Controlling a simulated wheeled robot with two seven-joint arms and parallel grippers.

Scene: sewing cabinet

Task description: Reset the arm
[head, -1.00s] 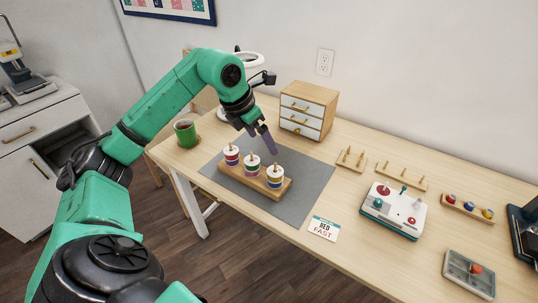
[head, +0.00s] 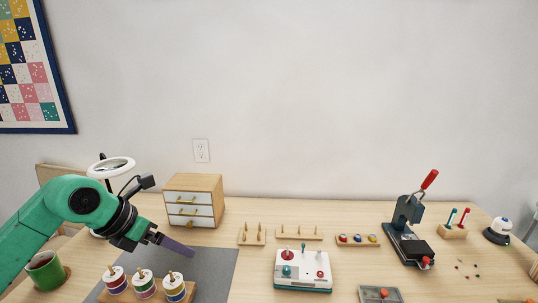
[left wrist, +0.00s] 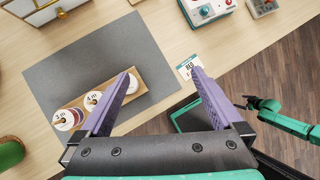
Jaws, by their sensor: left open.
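My left gripper (head: 178,247) is open and empty, with purple fingers, above the grey mat (head: 222,268) in the head view. In the left wrist view its fingers (left wrist: 162,85) stand wide apart above the mat. Below it is a wooden rack (head: 190,291) with three thread spools: red (head: 115,280), green (head: 145,284) and one with blue and yellow bands (head: 174,288). The left finger hides part of the rack in the left wrist view. My right arm shows small at the right of the left wrist view, its dark gripper (left wrist: 250,103) too small to read.
A small drawer cabinet (head: 194,201) and a ring lamp (head: 110,168) stand behind the left gripper. A green mug (head: 46,272) is at left. A white control box (head: 302,268), peg boards and a press (head: 408,225) stand to the right. A card (left wrist: 188,66) lies by the mat.

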